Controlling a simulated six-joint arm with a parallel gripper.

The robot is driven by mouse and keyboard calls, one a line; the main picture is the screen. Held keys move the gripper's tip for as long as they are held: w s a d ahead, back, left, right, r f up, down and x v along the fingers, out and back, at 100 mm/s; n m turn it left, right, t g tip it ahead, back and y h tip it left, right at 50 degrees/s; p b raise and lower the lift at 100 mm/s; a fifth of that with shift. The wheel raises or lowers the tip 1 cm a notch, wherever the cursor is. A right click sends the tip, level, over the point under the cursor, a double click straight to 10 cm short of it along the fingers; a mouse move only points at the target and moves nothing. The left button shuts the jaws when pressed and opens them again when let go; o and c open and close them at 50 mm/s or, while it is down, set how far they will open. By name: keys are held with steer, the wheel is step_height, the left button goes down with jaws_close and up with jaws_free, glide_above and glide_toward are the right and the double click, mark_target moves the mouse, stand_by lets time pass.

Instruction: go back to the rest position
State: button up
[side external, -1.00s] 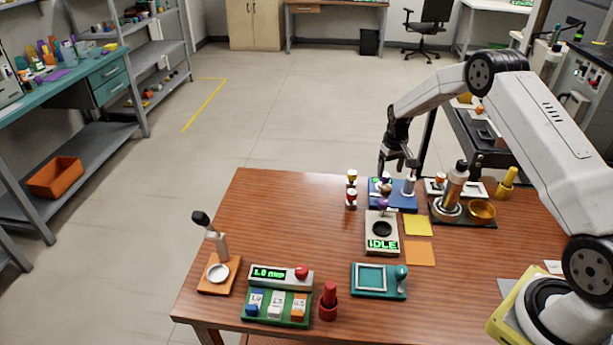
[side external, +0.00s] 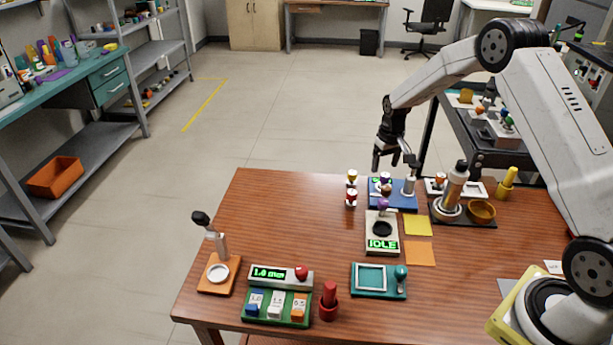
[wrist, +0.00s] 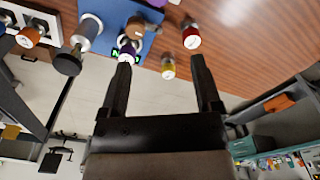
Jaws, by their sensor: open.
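My gripper (side external: 392,160) is above the far edge of the wooden table (side external: 290,215), over the blue station (side external: 402,205), pointing down. In the wrist view my gripper (wrist: 158,75) has its two fingers spread wide with nothing between them. The blue station (wrist: 100,12) shows there at the top, with a grey cylinder and several small knobbed pieces on it. Two vials, one with a yellow band (wrist: 168,68) and one with a red band (wrist: 191,36), stand just left of the blue station in the side view.
A grey device reading "IDLE" (side external: 382,245), a teal frame (side external: 378,293), a green block tray (side external: 288,318), a red stamp (side external: 328,303) and an orange-based stand (side external: 205,287) are on the table. Air above the table's left is free.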

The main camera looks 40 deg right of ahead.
steer(key=s+a+r+n+t, duration=0.1)
steer(key=s+a+r, duration=0.7)
steer(key=a, duration=0.4)
steer(key=s+a+n, duration=0.1)
steer(key=s+a, duration=0.2)
steer(key=s, duration=0.4)
steer(key=s+a+r+t, duration=0.1)
steer(key=s+a, duration=0.2)
steer(key=s, duration=0.4)
steer(key=shift+a+n, duration=0.3)
steer(key=shift+n, duration=0.1)
